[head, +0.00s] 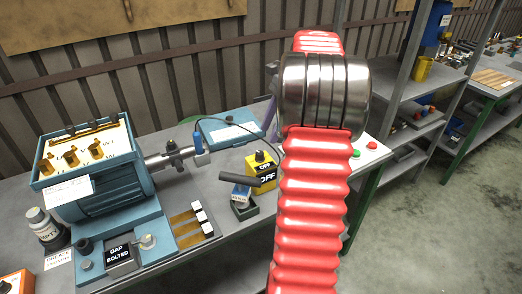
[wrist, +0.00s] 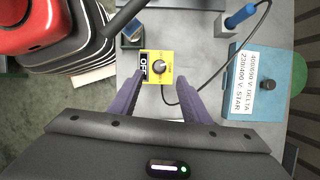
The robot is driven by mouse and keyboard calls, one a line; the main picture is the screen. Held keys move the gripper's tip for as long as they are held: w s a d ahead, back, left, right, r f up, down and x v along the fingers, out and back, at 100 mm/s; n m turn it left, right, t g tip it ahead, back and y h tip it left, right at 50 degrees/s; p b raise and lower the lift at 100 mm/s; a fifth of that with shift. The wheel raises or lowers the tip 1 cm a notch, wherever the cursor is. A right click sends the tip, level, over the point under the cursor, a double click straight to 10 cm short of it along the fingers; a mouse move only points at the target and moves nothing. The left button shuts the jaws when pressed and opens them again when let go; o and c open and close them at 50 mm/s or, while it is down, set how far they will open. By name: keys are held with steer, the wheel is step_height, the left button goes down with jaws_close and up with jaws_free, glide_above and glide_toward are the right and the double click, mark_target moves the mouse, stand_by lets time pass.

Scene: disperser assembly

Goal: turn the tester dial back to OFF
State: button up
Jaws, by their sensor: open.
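The yellow tester (head: 254,166) stands on the bench right of the blue motor, with a dark dial (head: 259,156) on top and a black label or display reading OFF (head: 267,175). In the wrist view the tester (wrist: 160,76) shows its dial (wrist: 158,67) and the OFF panel (wrist: 144,66). The dial's pointer direction is too small to tell. My gripper (wrist: 160,84) is open, its purple fingers on either side of the tester's near part in the picture; I cannot tell whether they touch it. In the head view my red arm hides most of the gripper.
The blue motor (head: 104,190) fills the bench's left. A blue box (head: 228,131) with a cable stands behind the tester. A probe with a dark handle (head: 232,180) stands in a small holder beside it. Red and green buttons (head: 357,153) are at the right.

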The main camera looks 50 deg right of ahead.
mark_target(260, 152)
steer(key=x, duration=0.8)
steer(key=shift+w+a+f, duration=0.1)
steer(key=shift+f, duration=0.05)
steer(key=shift+c, duration=0.6)
steer(key=c, duration=0.9)
steer(key=shift+a, duration=0.1)
